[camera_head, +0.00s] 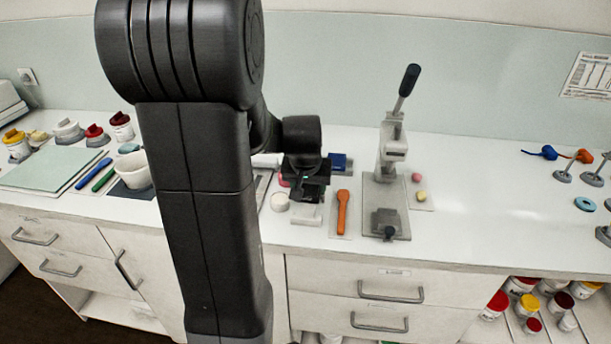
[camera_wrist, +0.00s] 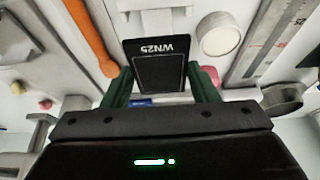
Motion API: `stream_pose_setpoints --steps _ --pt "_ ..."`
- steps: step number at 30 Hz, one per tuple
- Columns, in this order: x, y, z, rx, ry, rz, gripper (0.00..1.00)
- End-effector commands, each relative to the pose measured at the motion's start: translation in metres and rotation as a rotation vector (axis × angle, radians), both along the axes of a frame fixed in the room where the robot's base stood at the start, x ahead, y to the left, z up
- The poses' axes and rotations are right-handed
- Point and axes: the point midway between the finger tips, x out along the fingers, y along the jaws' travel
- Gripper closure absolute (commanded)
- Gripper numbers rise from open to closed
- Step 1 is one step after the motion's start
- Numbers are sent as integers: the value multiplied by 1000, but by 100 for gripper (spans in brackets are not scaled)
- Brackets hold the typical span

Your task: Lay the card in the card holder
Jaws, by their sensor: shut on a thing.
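In the head view my gripper (camera_head: 306,188) is over the counter, between a white round pot and an orange spoon; the card cannot be made out there. A pale block (camera_head: 306,215), seemingly the card holder, lies just in front of my gripper. In the wrist view this block (camera_wrist: 175,18) shows a slot-like line beyond the card. The card appears apart from it.
The orange spoon (camera_head: 343,210) lies right of the block, and the white pot (camera_head: 280,201) stands left. A grey lever press (camera_head: 392,165) stands further right. A blue box (camera_head: 339,161) is behind.

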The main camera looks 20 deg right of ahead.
Motion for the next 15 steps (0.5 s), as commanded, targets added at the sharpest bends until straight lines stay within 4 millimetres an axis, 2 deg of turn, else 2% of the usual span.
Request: stream_pose_setpoints --steps 15 --pt "1 0 -32 0 0 0 68"
